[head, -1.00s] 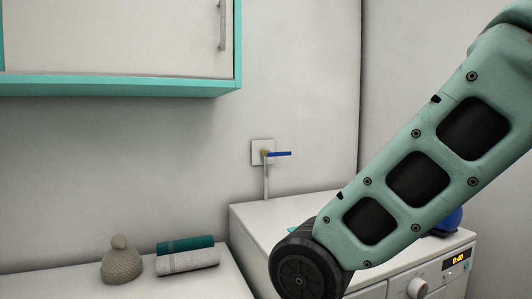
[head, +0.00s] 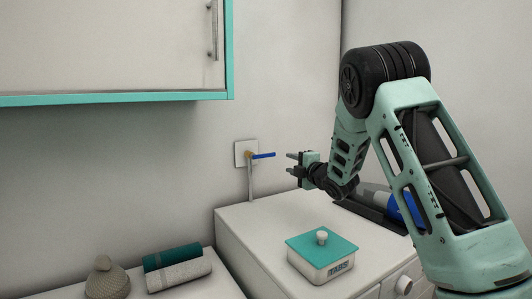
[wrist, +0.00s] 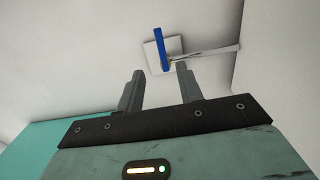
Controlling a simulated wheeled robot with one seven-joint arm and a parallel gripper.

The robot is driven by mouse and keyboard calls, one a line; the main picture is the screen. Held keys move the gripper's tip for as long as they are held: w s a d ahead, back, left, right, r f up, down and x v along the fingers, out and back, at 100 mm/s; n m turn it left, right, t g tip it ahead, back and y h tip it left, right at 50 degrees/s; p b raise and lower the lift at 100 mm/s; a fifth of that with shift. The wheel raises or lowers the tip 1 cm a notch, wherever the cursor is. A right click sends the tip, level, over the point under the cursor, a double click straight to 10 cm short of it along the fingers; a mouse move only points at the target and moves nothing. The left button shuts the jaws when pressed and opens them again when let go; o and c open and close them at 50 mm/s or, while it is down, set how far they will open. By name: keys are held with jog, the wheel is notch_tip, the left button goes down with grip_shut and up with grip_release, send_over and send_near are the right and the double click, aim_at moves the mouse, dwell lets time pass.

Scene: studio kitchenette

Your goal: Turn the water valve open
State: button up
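The water valve (head: 250,155) sits on a square white plate on the back wall. Its blue lever (head: 263,155) points sideways to the right in the head view, and a pale pipe (head: 250,182) runs down from it. In the wrist view the blue lever (wrist: 159,48) is just beyond my fingertips, between them and the wall plate (wrist: 152,57). My gripper (head: 291,163) is a short way right of the lever in the head view, its fingers apart. In the wrist view my gripper (wrist: 157,72) is open with nothing between the fingers.
A blue item (head: 405,205) lies behind my arm. A cabinet (head: 110,45) hangs upper left. Rolled towels (head: 180,274) and a knitted hat (head: 107,280) lie lower left.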

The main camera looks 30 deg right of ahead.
aim_at(269, 156)
jog(key=w+p, duration=0.2)
jog(key=w, duration=0.3)
jog(key=w+p, duration=0.2)
jog(key=w, duration=0.3)
jog(key=w+p, duration=0.2)
jog(key=w, duration=0.3)
jog(key=shift+w+a+r, duration=0.1)
jog(key=shift+a, duration=0.2)
jog(key=shift+w+p, duration=0.45)
jog(key=shift+w, duration=0.25)
grip_shut()
